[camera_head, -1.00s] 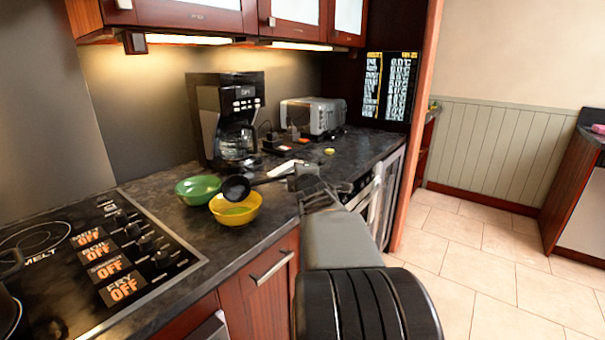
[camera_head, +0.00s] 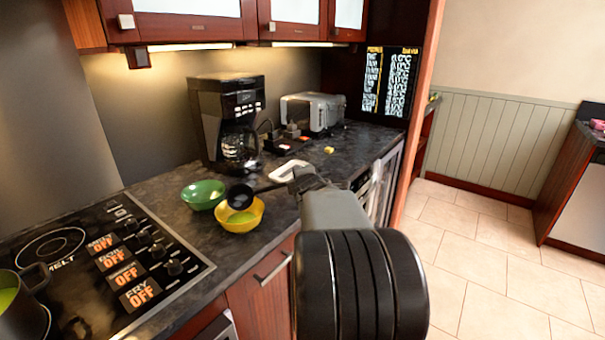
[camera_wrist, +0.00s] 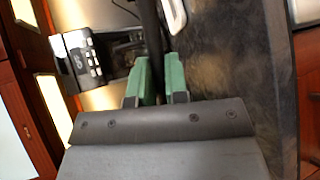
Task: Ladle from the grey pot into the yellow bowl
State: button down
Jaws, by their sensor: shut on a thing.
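The yellow bowl (camera_head: 243,225) stands on the dark counter, with some green content showing inside. My gripper (camera_head: 298,180), to the right of the bowl, is shut on the handle of a black ladle (camera_head: 240,196). The ladle's head is over the yellow bowl's back rim area; whether it touches the bowl and what it holds I cannot tell. In the wrist view the dark handle (camera_wrist: 151,35) runs between the green fingers of my gripper (camera_wrist: 156,78). The grey pot (camera_head: 32,318) is at the lower left by the stove, partly cut off, with green content.
A green bowl (camera_head: 203,195) stands just left of the yellow bowl. A coffee maker (camera_head: 228,125) and a toaster (camera_head: 312,112) stand behind. A white item (camera_head: 288,171) lies near my gripper. The stove (camera_head: 120,260) fills the left. Cabinets (camera_head: 210,20) hang above.

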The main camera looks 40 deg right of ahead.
jog(key=shift+r+n+g+y+p, duration=0.35)
jog(key=shift+g+p, duration=0.6)
jog(key=shift+p, duration=2.05)
jog(key=shift+r+n+g+y+p, duration=0.35)
jog(key=shift+g+p, duration=0.6)
jog(key=shift+p, duration=2)
jog(key=g+p, duration=0.1)
jog(key=p, duration=0.3)
jog(key=g+y+p, duration=0.1)
jog(key=p, duration=0.3)
jog(key=g+p, duration=0.2)
jog(key=p, duration=0.2)
jog(key=shift+r+n+p, duration=0.3)
jog(key=shift+g+y+p, duration=0.4)
jog(key=shift+g+p, duration=0.2)
jog(key=shift+g, duration=0.1)
jog(key=shift+w+n+g, duration=0.1)
jog(key=shift+n+g, duration=0.2)
jog(key=shift+g, duration=0.2)
jog(key=shift+r+g+y, duration=0.2)
jog(key=shift+g+y, duration=0.2)
jog(key=shift+g, duration=0.8)
